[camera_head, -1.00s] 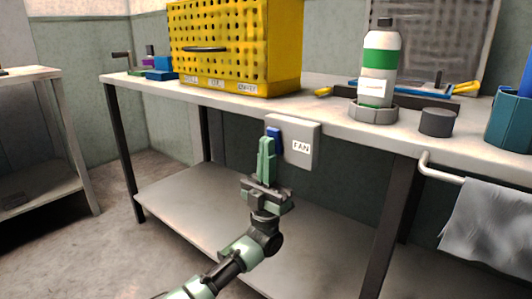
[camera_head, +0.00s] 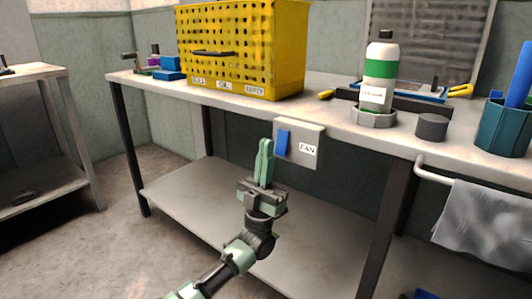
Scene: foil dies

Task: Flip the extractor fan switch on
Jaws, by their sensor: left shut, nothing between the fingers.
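The extractor fan switch is a grey box (camera_head: 312,162) labelled FAN, fixed to the front edge of the workbench. A blue rocker (camera_head: 283,143) sits on the left part of its face, now in plain sight. The picture is too small to tell surely which way the rocker is tipped. My left gripper (camera_head: 265,147) is shut and empty, pointing up. Its green fingers stand just left of the blue rocker, with a small gap between them in the picture. My right gripper is not in view.
A yellow perforated cabinet (camera_head: 240,50) with a dark handle stands on the workbench (camera_head: 345,128). A white and green bottle (camera_head: 380,72) stands in a grey ring, near a dark cylinder (camera_head: 432,126) and a teal cup (camera_head: 502,130). A cloth (camera_head: 480,220) hangs from a rail at right.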

